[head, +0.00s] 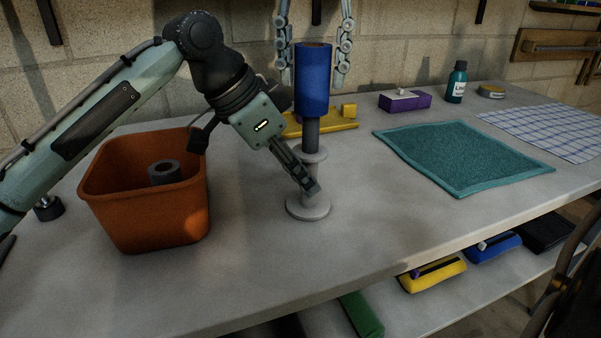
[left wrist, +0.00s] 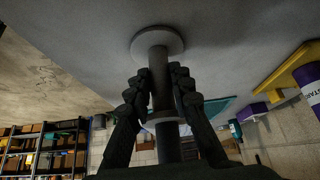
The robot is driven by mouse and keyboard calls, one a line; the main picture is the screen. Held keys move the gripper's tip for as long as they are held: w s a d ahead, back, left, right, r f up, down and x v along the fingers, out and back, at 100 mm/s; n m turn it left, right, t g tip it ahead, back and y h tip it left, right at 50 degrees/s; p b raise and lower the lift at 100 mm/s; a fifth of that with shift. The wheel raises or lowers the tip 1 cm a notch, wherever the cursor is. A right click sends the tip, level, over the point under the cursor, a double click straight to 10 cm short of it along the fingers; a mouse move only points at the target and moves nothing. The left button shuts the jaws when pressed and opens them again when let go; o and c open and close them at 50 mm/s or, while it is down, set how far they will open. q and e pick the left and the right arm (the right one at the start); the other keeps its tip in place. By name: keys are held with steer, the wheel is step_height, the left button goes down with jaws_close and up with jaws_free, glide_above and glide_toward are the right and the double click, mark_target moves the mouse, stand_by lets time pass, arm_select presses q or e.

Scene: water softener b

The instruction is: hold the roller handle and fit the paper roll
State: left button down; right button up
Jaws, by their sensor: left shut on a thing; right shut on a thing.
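The roller handle (head: 311,180) stands upright on the table, grey with a round base disc, a flange and a dark upper rod (head: 311,135). My left gripper (head: 312,190) is shut on its lower grey shaft. The left wrist view shows the fingers (left wrist: 158,76) on both sides of the shaft, with the base disc (left wrist: 158,42) beyond. The blue paper roll (head: 312,85) is upright, in line over the rod and above the flange. The rod's top is hidden by the roll, so I cannot tell how far it reaches inside. My right gripper (head: 312,78) is shut on the roll.
An orange bin (head: 148,205) with a grey roll (head: 164,172) inside stands at the left. A yellow tray (head: 340,121) lies behind the handle, a purple box (head: 404,101) and a bottle (head: 456,82) farther right. A teal mat (head: 460,155) lies right. The front table is clear.

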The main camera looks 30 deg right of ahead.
steer(key=shift+f, duration=0.7)
steer(key=shift+r, duration=0.1)
steer(key=shift+r, duration=0.75)
steer(key=shift+a+f, duration=0.1)
steer(key=shift+f, duration=0.15)
stand_by(0.6)
steer(key=shift+f, duration=0.35)
steer(key=shift+f, duration=0.1)
